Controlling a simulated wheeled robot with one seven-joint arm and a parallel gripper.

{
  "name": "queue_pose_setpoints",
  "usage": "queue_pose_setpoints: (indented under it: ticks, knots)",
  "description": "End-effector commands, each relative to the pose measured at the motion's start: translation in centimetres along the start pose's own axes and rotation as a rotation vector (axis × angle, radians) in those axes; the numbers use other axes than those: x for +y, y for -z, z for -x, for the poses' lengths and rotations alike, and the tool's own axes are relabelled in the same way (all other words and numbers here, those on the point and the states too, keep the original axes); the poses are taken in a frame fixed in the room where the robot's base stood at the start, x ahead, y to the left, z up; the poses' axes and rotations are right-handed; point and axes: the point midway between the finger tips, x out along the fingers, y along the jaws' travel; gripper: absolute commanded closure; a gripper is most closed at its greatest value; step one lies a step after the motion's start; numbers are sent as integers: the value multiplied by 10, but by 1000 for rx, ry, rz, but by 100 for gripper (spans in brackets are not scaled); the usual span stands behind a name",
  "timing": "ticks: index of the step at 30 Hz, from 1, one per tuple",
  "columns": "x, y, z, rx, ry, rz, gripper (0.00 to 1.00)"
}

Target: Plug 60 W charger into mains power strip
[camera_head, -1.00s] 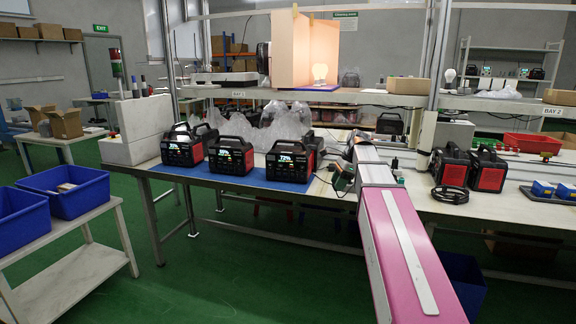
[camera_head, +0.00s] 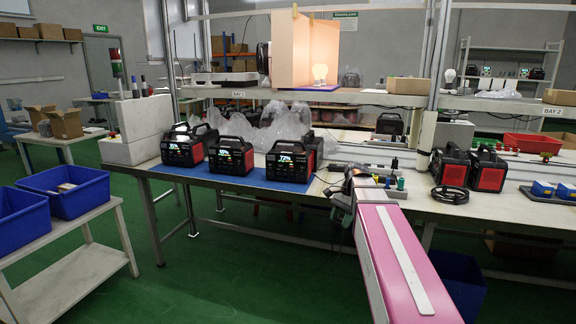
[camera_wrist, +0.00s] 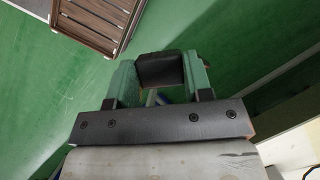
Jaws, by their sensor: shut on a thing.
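My gripper (camera_wrist: 160,76) has green fingers shut on a small black block, the charger (camera_wrist: 160,69), in the wrist view. The charger sits between the fingertips, with green floor behind it. In the head view my gripper (camera_head: 341,212) hangs low at the table's front edge, left of my pink arm link; the charger cannot be made out there. I cannot pick out the mains power strip with certainty. Small dark, green and blue pieces (camera_head: 390,182) stand on the table just behind my wrist, partly hidden by it.
Three power stations with lit displays stand on a blue mat (camera_head: 262,182) to the left. Two black-and-red units (camera_head: 488,172) and a coiled cable (camera_head: 450,194) are to the right. A slatted brown thing (camera_wrist: 98,22) shows at the wrist view's top left.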

Motion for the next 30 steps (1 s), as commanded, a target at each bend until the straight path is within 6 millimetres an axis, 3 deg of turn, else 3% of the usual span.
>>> queue_pose_setpoints:
  ticks: [8,19,30]
  knots:
    - [-1,1,0,4,-18,43,75]
    - [-1,0,0,3,-144,344,75]
    - [0,0,0,0,-153,368,75]
